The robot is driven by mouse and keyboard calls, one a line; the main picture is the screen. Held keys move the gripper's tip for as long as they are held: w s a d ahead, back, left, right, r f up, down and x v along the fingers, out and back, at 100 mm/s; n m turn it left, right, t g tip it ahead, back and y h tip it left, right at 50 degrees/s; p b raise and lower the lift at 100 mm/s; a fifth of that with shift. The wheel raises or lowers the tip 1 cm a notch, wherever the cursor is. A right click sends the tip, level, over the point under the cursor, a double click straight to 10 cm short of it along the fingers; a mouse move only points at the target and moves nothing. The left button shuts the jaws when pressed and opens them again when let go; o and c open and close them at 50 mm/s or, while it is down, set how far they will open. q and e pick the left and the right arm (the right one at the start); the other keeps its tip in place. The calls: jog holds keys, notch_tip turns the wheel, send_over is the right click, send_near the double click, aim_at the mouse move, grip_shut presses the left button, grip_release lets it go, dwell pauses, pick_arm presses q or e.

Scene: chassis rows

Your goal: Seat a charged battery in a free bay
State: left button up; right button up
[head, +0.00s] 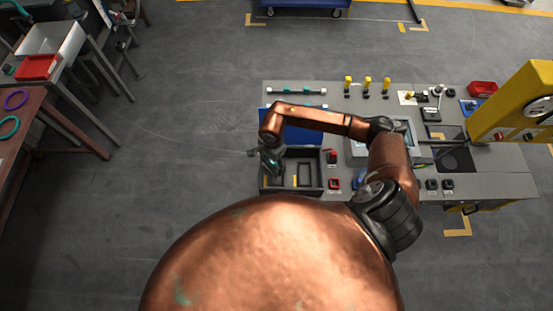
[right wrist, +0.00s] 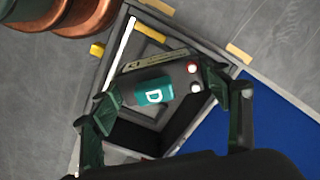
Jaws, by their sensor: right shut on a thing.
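My right gripper (head: 269,160) is over the left part of a dark open case (head: 320,189) on the grey workbench. In the right wrist view, my right gripper (right wrist: 162,88) is shut on a battery (right wrist: 152,92), dark with a teal band marked D and one red and one white round spot at its right end. The battery spans between the two fingers above a framed bay (right wrist: 128,135) of the case. I cannot tell how far above the bay floor it is. A further bay (head: 304,174) shows in the head view, to the right of the gripper. My left gripper is not in view.
A blue panel (head: 290,134) lies behind the case. Red-topped blocks (head: 331,157) stand to its right. Several yellow-topped posts (head: 367,84) stand at the bench's back, and a yellow machine (head: 513,105) at the right.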

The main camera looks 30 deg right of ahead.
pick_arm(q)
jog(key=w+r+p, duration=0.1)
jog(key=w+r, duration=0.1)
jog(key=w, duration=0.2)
pick_arm(e)
jog(key=d+f+m+b, duration=0.1)
jog(key=f+m, duration=0.2)
jog(key=f+m+b, duration=0.1)
jog(key=f+m, duration=0.1)
jog(key=f, duration=0.1)
jog(key=w+d+f+m+b, duration=0.1)
jog(key=f+m, duration=0.1)
jog(key=m, duration=0.1)
jog(key=shift+d+f+m, duration=0.3)
jog(key=shift+d+f, duration=0.05)
jog(key=shift+f, duration=0.05)
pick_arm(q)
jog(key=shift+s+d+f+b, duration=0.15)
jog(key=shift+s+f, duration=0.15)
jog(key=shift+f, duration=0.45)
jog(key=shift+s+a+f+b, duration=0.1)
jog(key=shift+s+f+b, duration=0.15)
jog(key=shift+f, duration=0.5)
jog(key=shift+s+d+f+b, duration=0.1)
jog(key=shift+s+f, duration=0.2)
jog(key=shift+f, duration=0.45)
pick_arm(e)
jog(key=shift+w+f, duration=0.1)
jog(key=shift+f, duration=0.6)
